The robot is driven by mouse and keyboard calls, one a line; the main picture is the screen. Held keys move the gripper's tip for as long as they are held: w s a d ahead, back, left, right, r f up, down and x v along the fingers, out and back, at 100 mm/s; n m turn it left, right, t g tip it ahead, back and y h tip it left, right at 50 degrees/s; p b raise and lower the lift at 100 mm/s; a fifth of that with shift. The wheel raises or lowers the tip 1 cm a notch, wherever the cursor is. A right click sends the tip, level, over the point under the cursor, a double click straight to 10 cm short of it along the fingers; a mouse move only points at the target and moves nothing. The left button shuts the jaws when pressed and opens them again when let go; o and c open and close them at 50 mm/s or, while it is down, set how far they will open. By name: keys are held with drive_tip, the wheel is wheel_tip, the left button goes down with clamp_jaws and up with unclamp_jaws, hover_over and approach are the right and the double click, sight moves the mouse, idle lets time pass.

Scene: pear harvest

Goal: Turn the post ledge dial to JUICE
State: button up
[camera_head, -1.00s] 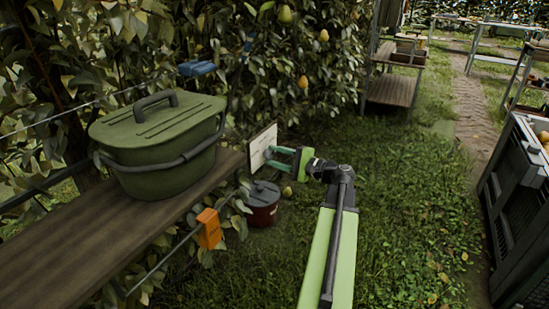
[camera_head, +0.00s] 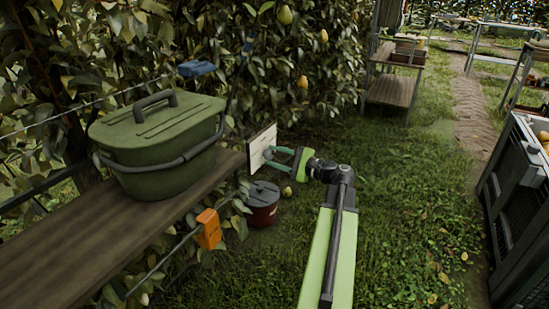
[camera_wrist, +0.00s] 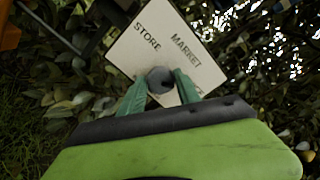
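The dial is a round grey knob (camera_wrist: 160,79) on a pale square plate at the end of the wooden ledge. The plate (camera_head: 259,140) shows STORE, MARKET and a third word ending in CE, partly hidden by a finger. My gripper (camera_wrist: 161,88) has its green fingers on both sides of the knob, seemingly touching it. In the head view, my gripper (camera_head: 269,157) reaches the plate from the right. No pointer mark on the knob can be made out, so its setting cannot be told.
A green lidded bin (camera_head: 160,145) stands on the ledge (camera_head: 85,245). An orange tag (camera_head: 209,229) hangs in front. Leafy trellis is behind; a dark crate (camera_head: 520,205) stands at right. Grass between is open.

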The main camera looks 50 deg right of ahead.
drive_tip(key=o, duration=0.4)
drive_tip(key=v, duration=1.7)
drive_tip(key=shift+s, duration=0.25)
drive_tip(key=shift+f, duration=0.1)
